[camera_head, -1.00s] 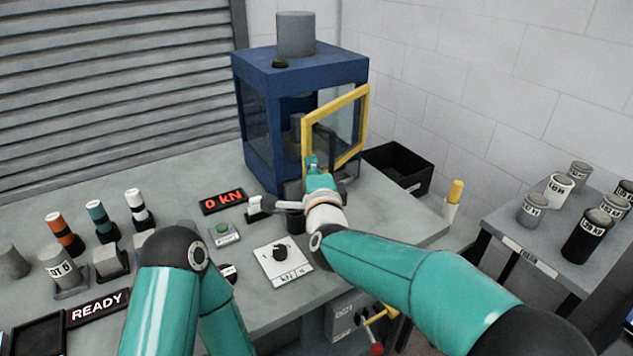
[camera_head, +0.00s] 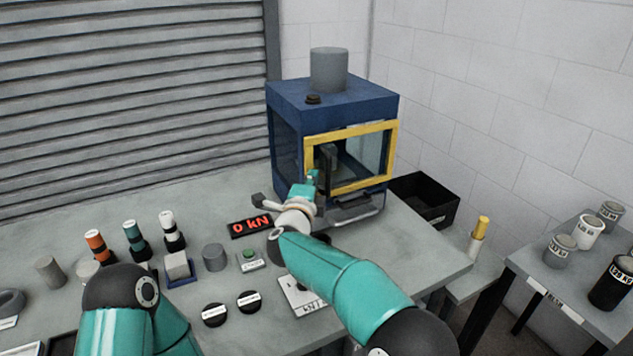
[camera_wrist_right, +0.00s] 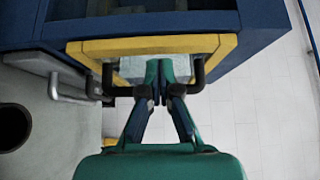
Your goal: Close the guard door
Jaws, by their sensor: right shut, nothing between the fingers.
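The guard door (camera_head: 350,130) is a yellow frame with a clear pane on the front of the blue press cabinet (camera_head: 335,95). It lies almost along the cabinet front; I cannot tell whether it is fully flush. In the right wrist view the yellow frame (camera_wrist_right: 225,55) crosses below the blue cabinet edge, with a black handle (camera_wrist_right: 197,80) on it. My right gripper (camera_head: 312,178) is at the door's left part. Its shut fingertips (camera_wrist_right: 159,68) are between the handle's two ends, against or very near the door, holding nothing. My left gripper is out of view.
A black bin (camera_head: 425,198) stands right of the cabinet. Several small samples stand at the left. A side table (camera_head: 560,275) holds cans.

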